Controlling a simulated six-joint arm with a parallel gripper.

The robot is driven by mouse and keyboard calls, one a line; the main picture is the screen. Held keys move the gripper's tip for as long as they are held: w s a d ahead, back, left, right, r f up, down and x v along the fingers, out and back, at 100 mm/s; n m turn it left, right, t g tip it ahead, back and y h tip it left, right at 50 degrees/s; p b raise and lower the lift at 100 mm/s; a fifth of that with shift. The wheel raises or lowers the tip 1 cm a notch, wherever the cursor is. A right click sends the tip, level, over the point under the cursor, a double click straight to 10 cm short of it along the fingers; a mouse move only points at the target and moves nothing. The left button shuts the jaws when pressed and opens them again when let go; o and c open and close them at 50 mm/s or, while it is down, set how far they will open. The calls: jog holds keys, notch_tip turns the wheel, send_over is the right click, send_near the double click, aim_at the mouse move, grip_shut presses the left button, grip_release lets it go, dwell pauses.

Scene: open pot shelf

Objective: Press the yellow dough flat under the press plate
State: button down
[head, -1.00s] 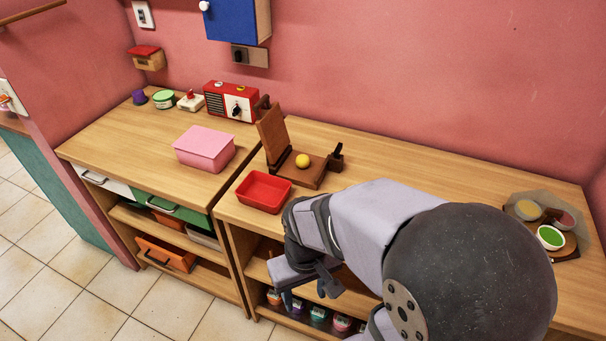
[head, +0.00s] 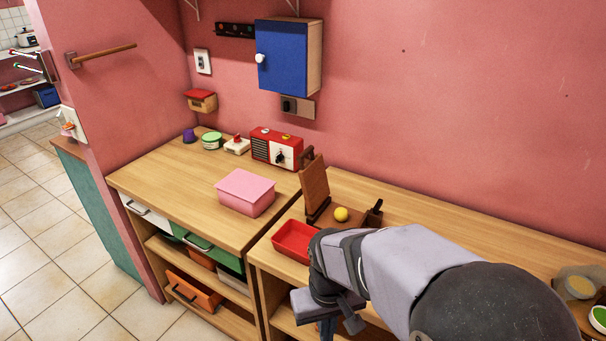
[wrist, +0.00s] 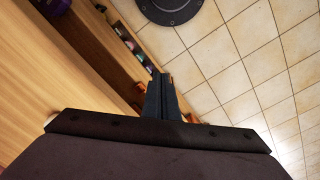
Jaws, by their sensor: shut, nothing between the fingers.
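The yellow dough (head: 341,214) is a small round ball on the wooden base of the press, on the right counter in the head view. The press plate (head: 314,187) is a brown hinged board, raised and tilted back at the left of the dough. A dark handle piece (head: 374,212) stands at the base's right side. My gripper (wrist: 162,82) is shut and empty in the wrist view, pointing down over the tiled floor in front of the shelf. In the head view my arm hides part of the counter, and the gripper is below the counter top, apart from the press.
A red tray (head: 294,241) sits in front of the press, close to my arm. A pink box (head: 245,192) and a red radio (head: 276,149) stand on the left counter. Bowls (head: 580,287) sit at the far right. The counter behind my arm is clear.

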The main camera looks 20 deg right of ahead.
jog(key=shift+t+h, duration=0.3)
jog(key=shift+h, duration=0.4)
jog(key=w+r, duration=0.2)
jog(key=w, duration=0.2)
jog(key=w+r+b, duration=0.1)
jog(key=w+r, duration=0.1)
jog(key=w, duration=0.3)
jog(key=w+a+r, duration=0.1)
jog(key=w+r, duration=0.1)
jog(key=w, duration=0.3)
jog(key=shift+w, duration=0.25)
jog(key=w+r+n+t+h+b, duration=0.1)
jog(key=w+r+h, duration=0.2)
jog(key=w+h, duration=0.35)
jog(key=w+r+n+t+h, duration=0.1)
jog(key=w+r+h, duration=0.2)
jog(key=w, duration=0.6)
jog(key=w+a+r+n+t+h+p, duration=0.25)
jog(key=w+a+n+t+h, duration=0.25)
jog(key=a+n+t, duration=0.35)
jog(key=w+d+r+p, duration=0.2)
jog(key=d+r+p, duration=0.1)
jog(key=d, duration=0.8)
jog(key=shift+w+r+n+g+p, duration=0.15)
jog(key=shift+n+g+p, duration=0.3)
jog(key=shift+p, duration=0.15)
jog(key=shift+b, duration=0.3)
